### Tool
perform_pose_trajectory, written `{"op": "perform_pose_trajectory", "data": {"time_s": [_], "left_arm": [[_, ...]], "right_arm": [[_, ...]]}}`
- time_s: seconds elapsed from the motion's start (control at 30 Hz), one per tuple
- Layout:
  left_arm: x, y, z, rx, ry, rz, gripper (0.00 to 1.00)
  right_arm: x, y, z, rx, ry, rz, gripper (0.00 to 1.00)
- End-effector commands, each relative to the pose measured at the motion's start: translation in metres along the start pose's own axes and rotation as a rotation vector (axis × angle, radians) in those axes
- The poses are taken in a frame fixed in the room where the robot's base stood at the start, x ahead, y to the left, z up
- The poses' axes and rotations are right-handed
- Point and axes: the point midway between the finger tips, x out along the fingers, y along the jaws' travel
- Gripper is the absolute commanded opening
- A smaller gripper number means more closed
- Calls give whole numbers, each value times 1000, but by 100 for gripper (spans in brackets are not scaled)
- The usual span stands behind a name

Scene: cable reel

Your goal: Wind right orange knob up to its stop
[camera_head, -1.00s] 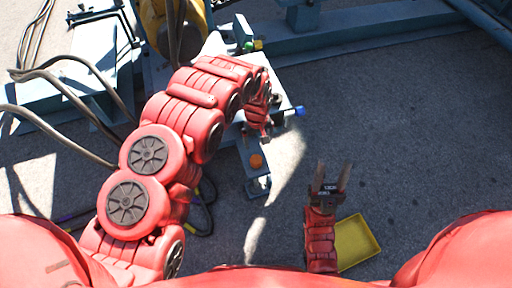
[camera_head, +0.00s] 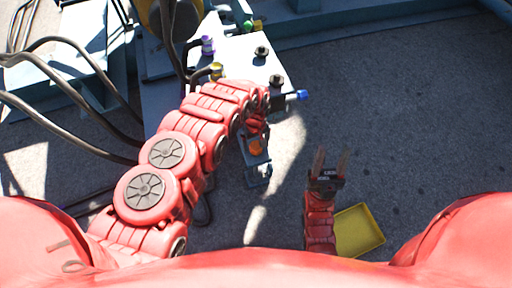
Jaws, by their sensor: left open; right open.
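The right orange knob (camera_head: 256,147) sits on a narrow grey-blue bracket (camera_head: 258,174) that juts from the front of the machine. My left arm reaches in from the left, and its wrist ends just above and behind the knob in the picture. My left gripper (camera_head: 257,136) points down close to the knob. Its fingers are mostly hidden by the wrist, and I cannot see whether they touch the knob. My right gripper (camera_head: 331,160) is open and empty, to the right of the knob and well apart from it.
The pale machine plate (camera_head: 238,62) carries black knobs (camera_head: 277,80), a purple knob (camera_head: 207,45), a yellow knob (camera_head: 216,70) and a blue-tipped knob (camera_head: 302,95). Dark cables (camera_head: 70,125) loop at the left. A yellow tray (camera_head: 358,232) lies beside my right arm. The floor at the right is clear.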

Motion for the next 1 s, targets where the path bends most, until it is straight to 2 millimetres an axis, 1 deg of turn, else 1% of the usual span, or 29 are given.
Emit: {"op": "perform_pose_trajectory", "data": {"time_s": [0.03,0.2,0.33,0.57,0.6,0.67,0.7,0.87,1.0], "left_arm": [[10,1,0,0,1,2,95],[23,0,0,1,0,0,95],[27,0,0,1,1,0,95],[26,0,0,1,1,0,95],[26,0,0,1,1,0,93],[26,0,0,1,1,1,82],[26,0,0,1,1,1,75],[26,0,0,1,1,1,46],[26,0,0,0,1,1,21]], "right_arm": [[-4,0,1,0,0,0,50],[-8,0,1,0,0,0,50],[-8,0,1,0,0,0,50],[-8,0,1,0,0,0,50],[-8,0,1,0,0,0,50],[-8,0,1,0,0,0,50],[-8,0,1,0,0,0,50],[-8,0,1,0,0,0,50],[-8,0,1,0,0,0,50]]}}
